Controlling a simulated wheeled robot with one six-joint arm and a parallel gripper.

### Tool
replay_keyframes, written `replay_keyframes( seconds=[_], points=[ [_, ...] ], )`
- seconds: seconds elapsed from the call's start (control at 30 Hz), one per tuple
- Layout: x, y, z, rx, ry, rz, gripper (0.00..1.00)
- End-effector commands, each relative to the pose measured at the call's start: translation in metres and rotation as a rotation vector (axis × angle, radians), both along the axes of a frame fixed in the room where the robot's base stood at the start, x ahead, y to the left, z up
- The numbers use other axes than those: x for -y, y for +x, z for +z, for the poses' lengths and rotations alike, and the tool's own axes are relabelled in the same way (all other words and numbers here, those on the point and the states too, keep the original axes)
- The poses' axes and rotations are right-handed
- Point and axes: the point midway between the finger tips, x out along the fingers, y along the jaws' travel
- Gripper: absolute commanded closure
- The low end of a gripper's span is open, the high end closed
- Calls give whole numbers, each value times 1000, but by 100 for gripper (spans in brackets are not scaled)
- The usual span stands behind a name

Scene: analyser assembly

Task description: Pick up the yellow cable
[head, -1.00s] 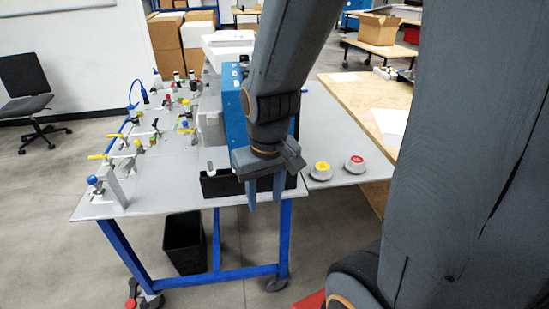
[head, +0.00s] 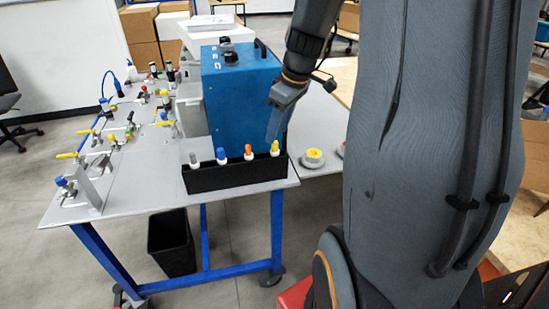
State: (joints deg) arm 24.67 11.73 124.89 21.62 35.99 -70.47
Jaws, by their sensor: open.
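The yellow cable end (head: 275,147) stands upright at the right end of a black box (head: 237,178) on the table's front edge. Only its top shows above the box rim. My gripper (head: 273,132) is open and points down just above and behind the yellow cable end in the picture. Its fingers overlap each other from this angle, and I cannot tell whether they touch the cable. Nothing shows between the fingers.
Orange (head: 249,152), blue (head: 221,155) and grey (head: 194,159) cable ends stand in the same box. A blue analyser housing (head: 236,100) rises close behind. A yellow button (head: 313,158) sits right. Valves and fittings (head: 110,140) crowd the table's left.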

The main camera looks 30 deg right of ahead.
Motion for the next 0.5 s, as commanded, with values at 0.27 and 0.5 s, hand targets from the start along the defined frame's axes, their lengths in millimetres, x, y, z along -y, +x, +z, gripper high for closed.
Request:
replay_keyframes(
  seconds=[0.27,0.5],
  points=[
    [0,6,-24,-4,2,-1,57],
    [-1,14,-51,-3,1,-1,57]
  ],
)
